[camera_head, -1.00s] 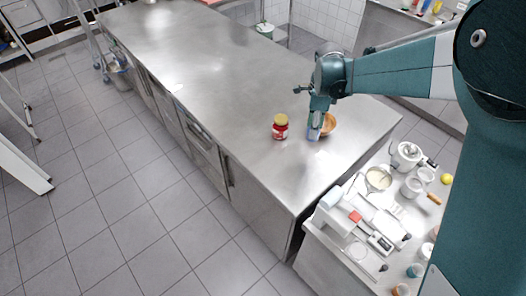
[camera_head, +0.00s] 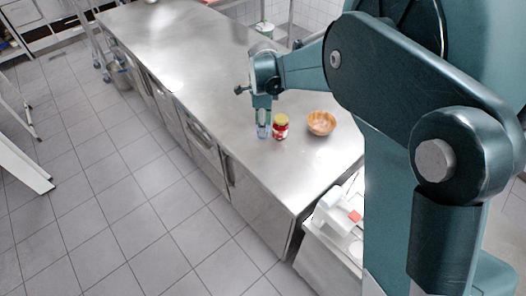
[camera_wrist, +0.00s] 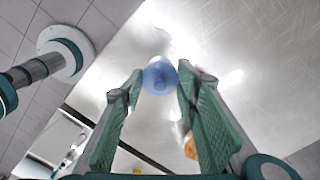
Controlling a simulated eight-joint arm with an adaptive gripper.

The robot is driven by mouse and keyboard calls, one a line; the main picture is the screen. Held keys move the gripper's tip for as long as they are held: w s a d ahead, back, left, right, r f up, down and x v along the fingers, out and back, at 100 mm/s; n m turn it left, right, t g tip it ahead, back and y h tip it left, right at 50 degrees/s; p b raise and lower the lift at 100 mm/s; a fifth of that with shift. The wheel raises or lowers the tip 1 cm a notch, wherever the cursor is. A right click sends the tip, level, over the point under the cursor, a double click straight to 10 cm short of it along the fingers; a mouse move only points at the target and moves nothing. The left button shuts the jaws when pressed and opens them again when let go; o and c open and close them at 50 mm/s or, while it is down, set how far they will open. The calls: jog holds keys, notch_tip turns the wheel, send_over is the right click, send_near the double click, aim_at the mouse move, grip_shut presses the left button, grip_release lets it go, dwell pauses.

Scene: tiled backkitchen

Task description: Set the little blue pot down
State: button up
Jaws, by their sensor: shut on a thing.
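The little blue pot (camera_head: 263,132) is small, translucent-looking and blue. My gripper (camera_head: 263,121) points down and is shut on it, over the steel counter (camera_head: 190,60) just left of a red jar. I cannot tell whether the pot's base touches the counter. In the wrist view the pot (camera_wrist: 159,77) shows between the two green fingertips, with bright steel behind it.
The red jar (camera_head: 281,130) with a yellow lid stands close to the right of the pot. A wooden bowl (camera_head: 321,123) sits further right. The counter to the left and behind is clear; its front edge runs to the left of the pot.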

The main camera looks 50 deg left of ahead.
jog(key=shift+f, duration=3.1)
jog(key=shift+f, duration=1.9)
jog(key=shift+f, duration=0.15)
jog(key=o, duration=1.4)
jog(key=shift+r+p, duration=0.2)
jog(key=shift+p, duration=0.1)
notch_tip(320, 180, up, 12)
jog(key=shift+b, duration=0.3)
